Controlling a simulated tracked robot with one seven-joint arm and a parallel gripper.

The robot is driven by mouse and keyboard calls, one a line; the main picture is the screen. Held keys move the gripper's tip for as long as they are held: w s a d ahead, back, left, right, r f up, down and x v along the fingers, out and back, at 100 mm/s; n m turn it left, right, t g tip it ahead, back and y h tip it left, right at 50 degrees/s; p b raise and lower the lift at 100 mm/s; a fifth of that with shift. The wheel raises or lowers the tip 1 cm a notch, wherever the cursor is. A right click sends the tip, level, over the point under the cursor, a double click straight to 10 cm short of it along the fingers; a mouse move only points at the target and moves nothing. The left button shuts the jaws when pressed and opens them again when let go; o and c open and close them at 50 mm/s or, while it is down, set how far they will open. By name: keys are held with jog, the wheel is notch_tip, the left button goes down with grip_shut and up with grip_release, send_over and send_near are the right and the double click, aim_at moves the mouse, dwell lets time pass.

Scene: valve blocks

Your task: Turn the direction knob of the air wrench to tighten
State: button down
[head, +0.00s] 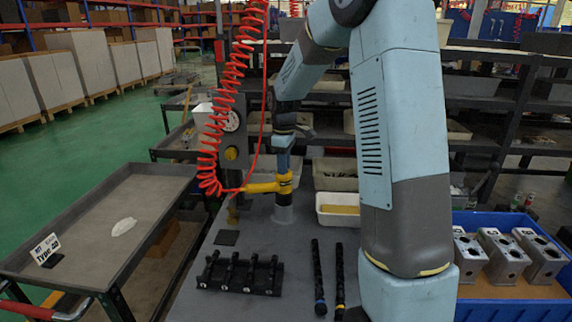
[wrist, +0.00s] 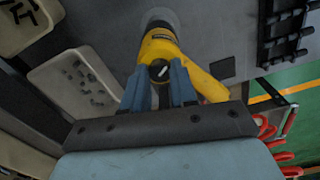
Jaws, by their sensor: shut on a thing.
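The yellow air wrench (head: 264,187) stands nose down in a grey round holder (head: 285,213) on the grey bench, its handle pointing left. In the wrist view the wrench (wrist: 158,46) shows its dark round direction knob (wrist: 159,70) with a pale slanted mark. My gripper (wrist: 160,75) has one blue finger on each side of the knob and is shut on it. In the head view my gripper (head: 283,160) is above the wrench, pointing down. The knob is hidden there, and I cannot tell which setting its mark shows.
A red coiled hose (head: 222,120) hangs left of my arm. A black rack (head: 240,274) and two dark rods (head: 318,275) lie on the bench front. A blue crate (head: 490,222) with grey metal blocks is at right. A tray cart (head: 90,225) stands left.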

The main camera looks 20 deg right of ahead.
jog(key=m, duration=0.4)
jog(key=shift+a, duration=0.1)
jog(key=m, duration=1.3)
jog(key=shift+m, duration=0.3)
dwell(0.3)
jog(key=c, duration=0.9)
grip_release()
